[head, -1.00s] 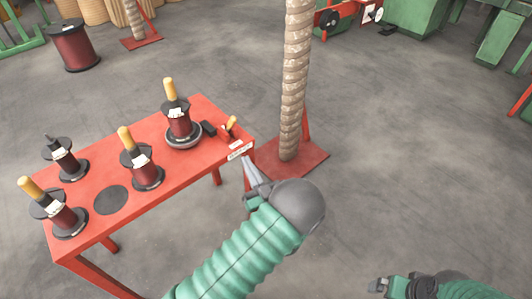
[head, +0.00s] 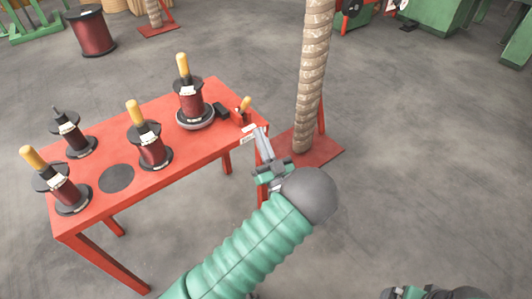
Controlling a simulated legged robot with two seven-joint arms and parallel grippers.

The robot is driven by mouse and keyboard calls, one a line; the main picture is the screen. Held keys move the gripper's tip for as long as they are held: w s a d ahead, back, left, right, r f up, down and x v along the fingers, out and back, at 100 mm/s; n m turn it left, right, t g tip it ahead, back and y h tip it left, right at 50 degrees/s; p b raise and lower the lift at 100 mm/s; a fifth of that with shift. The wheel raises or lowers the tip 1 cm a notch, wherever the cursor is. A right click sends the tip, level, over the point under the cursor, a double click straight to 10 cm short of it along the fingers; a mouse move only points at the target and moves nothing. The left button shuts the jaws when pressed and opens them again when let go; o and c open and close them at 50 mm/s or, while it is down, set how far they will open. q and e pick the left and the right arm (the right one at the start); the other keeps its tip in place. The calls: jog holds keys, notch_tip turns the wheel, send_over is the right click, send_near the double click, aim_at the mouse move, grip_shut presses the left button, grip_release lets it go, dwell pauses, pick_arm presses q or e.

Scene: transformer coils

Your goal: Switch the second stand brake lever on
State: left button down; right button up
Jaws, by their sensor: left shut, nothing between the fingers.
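A small lever with a yellow handle (head: 245,103) stands on a red bracket at the right end of the red table (head: 215,151). I take it for the brake lever; whether it is on or off I cannot tell. My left gripper (head: 262,138) is shut and empty, its fingers pointing up in the picture at the table's right corner. It appears below and right of the lever, apart from it. My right gripper (head: 396,292) is cut off by the bottom edge, and its fingers are unclear.
Several dark red spools stand on the table, some with yellow handles, such as the nearest to the lever (head: 191,101). A black disc (head: 117,179) lies bare. A tall wrapped post (head: 312,80) on a red base stands right of the table. The floor at right is clear.

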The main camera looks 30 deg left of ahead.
aim_at(245, 99)
pick_arm(q)
jog(key=b+x, duration=0.2)
jog(key=x, duration=0.5)
jog(key=a+r+g+h+p, duration=0.1)
jog(key=p, duration=0.3)
jog(key=a+r+n+g+h+p, duration=0.1)
jog(key=r+p, duration=0.1)
jog(key=p, duration=0.3)
jog(key=w+r+g+h+p, duration=0.1)
jog(key=p, duration=0.3)
jog(key=shift+a+r+n+h+p, duration=0.25)
jog(key=shift+a+n+h+p, duration=0.05)
jog(key=shift+a+p, duration=0.1)
jog(key=a+g+h+p, duration=0.1)
jog(key=p, duration=0.3)
jog(key=w+a+g+h+p, duration=0.1)
jog(key=a+h+p, duration=0.1)
jog(key=p, duration=0.2)
jog(key=w+a+g+h+p, duration=0.1)
jog(key=a+p, duration=0.1)
jog(key=p, duration=0.2)
jog(key=shift+n+h, duration=0.4)
